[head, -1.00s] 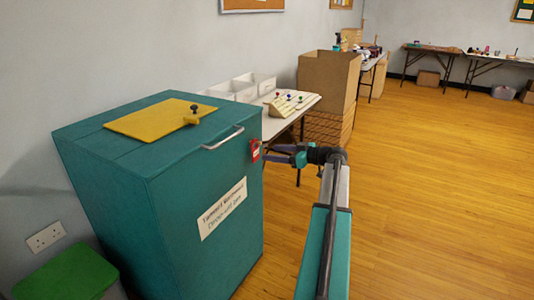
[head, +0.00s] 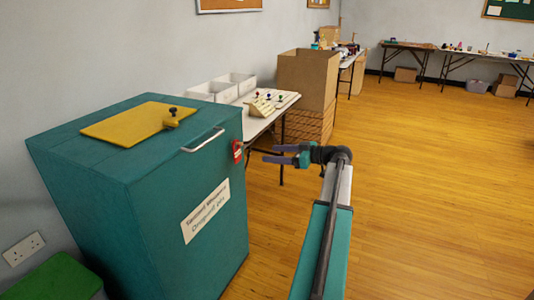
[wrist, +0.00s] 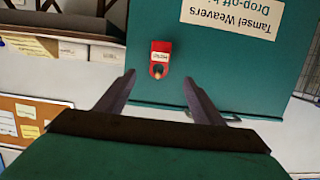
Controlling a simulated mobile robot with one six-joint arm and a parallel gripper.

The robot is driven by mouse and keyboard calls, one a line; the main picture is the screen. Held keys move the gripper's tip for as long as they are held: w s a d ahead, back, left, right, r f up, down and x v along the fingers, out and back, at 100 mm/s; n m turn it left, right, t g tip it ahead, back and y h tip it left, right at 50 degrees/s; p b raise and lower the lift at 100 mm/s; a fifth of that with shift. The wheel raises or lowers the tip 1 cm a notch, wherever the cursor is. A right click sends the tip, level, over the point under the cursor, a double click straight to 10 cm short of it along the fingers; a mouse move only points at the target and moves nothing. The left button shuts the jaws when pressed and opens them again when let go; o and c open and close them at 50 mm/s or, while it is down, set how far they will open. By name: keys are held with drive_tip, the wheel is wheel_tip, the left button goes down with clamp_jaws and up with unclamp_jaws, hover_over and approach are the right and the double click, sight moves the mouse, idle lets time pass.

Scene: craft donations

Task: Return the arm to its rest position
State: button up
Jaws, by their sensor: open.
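My gripper (head: 274,154) is at the end of my arm, stretched forward to the right of a teal drop-off bin (head: 207,250). Its two fingers are apart with nothing between them, and it also shows in the wrist view (wrist: 158,82). A red tag or lock (head: 237,151) hangs on the bin's side near the top edge. In the wrist view the red piece (wrist: 160,58) appears ahead of the open fingers, apart from them. The bin has a metal handle (head: 203,142) and a white label (head: 205,211).
A yellow panel (head: 112,126) with a dark knob lies on the bin's top. Behind stand a table (head: 286,99) with white trays and a large cardboard box (head: 306,78). A green-lidded container (head: 55,277) is at lower left. The wooden floor (head: 430,170) to the right is clear.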

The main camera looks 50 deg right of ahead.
drive_tip(key=w+a+f+m+g+y+p, duration=0.1)
drive_tip(key=w+a+f+g+p, duration=0.1)
drive_tip(key=w+a+f, duration=0.5)
drive_tip(key=a+f+m+g+y+p, duration=0.1)
drive_tip(key=a+f+g+p, duration=0.25)
drive_tip(key=a+f, duration=0.95)
drive_tip(key=a+f+m+g+y+p, duration=0.15)
drive_tip(key=a+f+g, duration=0.55)
drive_tip(key=a, duration=1)
drive_tip(key=s+a+f+g+h+p, duration=0.1)
drive_tip(key=s+a+f+g+p, duration=0.15)
drive_tip(key=s+a+f, duration=0.45)
drive_tip(key=s+a+f+g+h+p, duration=0.1)
drive_tip(key=s+a+f+g+p, duration=0.15)
drive_tip(key=s+a+f, duration=0.5)
drive_tip(key=s+a+g+h+p, duration=0.1)
drive_tip(key=s+a+h+p, duration=0.1)
drive_tip(key=s, duration=0.5)
drive_tip(key=s+a+g+h+p, duration=0.2)
drive_tip(key=s+a+h, duration=0.1)
drive_tip(key=s, duration=0.5)
drive_tip(key=shift+a+n, duration=0.35)
drive_tip(key=shift+a, duration=0.45)
drive_tip(key=shift+r, duration=0.15)
